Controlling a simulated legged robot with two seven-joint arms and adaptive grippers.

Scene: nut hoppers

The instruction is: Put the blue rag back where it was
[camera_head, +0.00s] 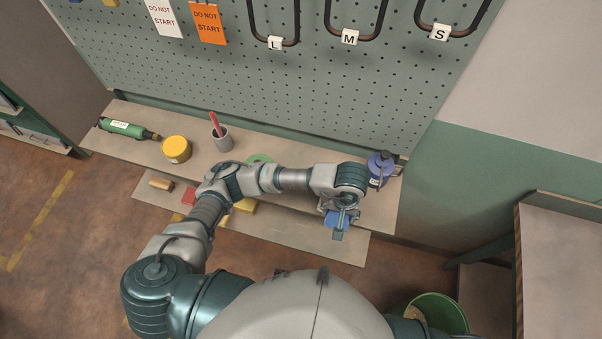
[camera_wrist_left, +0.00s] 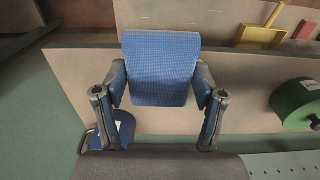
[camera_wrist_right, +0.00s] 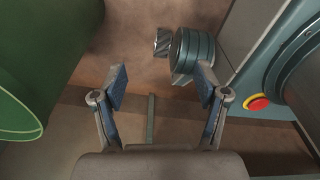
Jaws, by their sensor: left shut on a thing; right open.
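The blue rag (camera_head: 333,221) is in my left gripper (camera_head: 342,211), over the right part of the lower shelf (camera_head: 300,243). In the left wrist view the rag (camera_wrist_left: 160,62) is a flat, textured blue piece between the two fingers of my left gripper (camera_wrist_left: 160,86), which are shut on it. I cannot tell whether the rag touches the shelf. My right gripper (camera_wrist_right: 161,86) shows only in the right wrist view; its fingers are apart with nothing between them.
A green bin (camera_head: 440,311) stands lower right. A pegboard (camera_head: 330,80) rises behind.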

